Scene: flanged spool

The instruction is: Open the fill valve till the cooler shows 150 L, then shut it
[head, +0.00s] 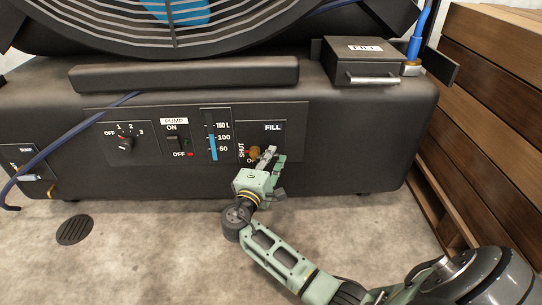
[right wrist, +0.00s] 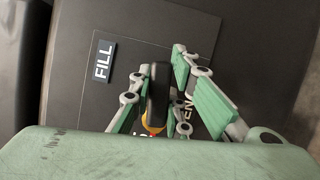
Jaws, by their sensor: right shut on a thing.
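The cooler (head: 350,160) is a large dark unit with a FILL panel on its front. The level gauge (head: 212,145) has a blue column reaching about the 100 mark, below 150 L. The fill valve (head: 254,152) shows as a small orange-yellow piece beside the SHUT lettering, partly hidden by my right gripper (head: 268,157). In the right wrist view, the black valve handle (right wrist: 158,92) stands between the green fingers of my gripper, which is shut on it. The handle's exact angle is hard to tell in the head view. My left gripper is not in view.
A pump switch (head: 177,142) and a fan selector knob (head: 125,143) sit left of the gauge. A lidded FILL box (head: 362,62) with a blue hose (head: 417,40) is on top. Wooden slats (head: 490,110) stand close at right. A floor drain (head: 74,229) lies at left.

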